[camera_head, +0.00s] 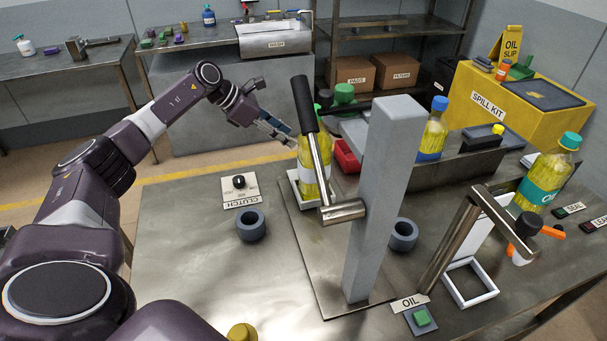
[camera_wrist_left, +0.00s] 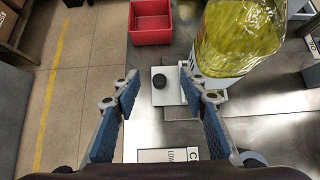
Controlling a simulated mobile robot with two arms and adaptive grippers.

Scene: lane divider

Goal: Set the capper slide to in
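The capper press (camera_head: 380,200) is a grey post with a black-handled lever (camera_head: 305,105). A white slide tray (camera_head: 300,183) at its left carries a bottle of yellow oil (camera_head: 308,160). The left wrist view shows the bottle (camera_wrist_left: 235,40) and the white slide (camera_wrist_left: 170,97) with a round black knob (camera_wrist_left: 158,82). My left gripper (camera_head: 285,132) is open behind and left of the bottle. In the left wrist view its blue-padded fingers (camera_wrist_left: 160,80) frame the knob; I cannot tell its height above it. The knob is not discernible in the head view. My right gripper is not in view.
A clutch dial (camera_head: 239,182) and dark ring (camera_head: 251,225) lie left of the press, another ring (camera_head: 403,235) right. A red bin (camera_head: 347,156) stands behind. An oil spout (camera_head: 455,240), square white frame (camera_head: 470,284) and green button (camera_head: 422,318) are at right.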

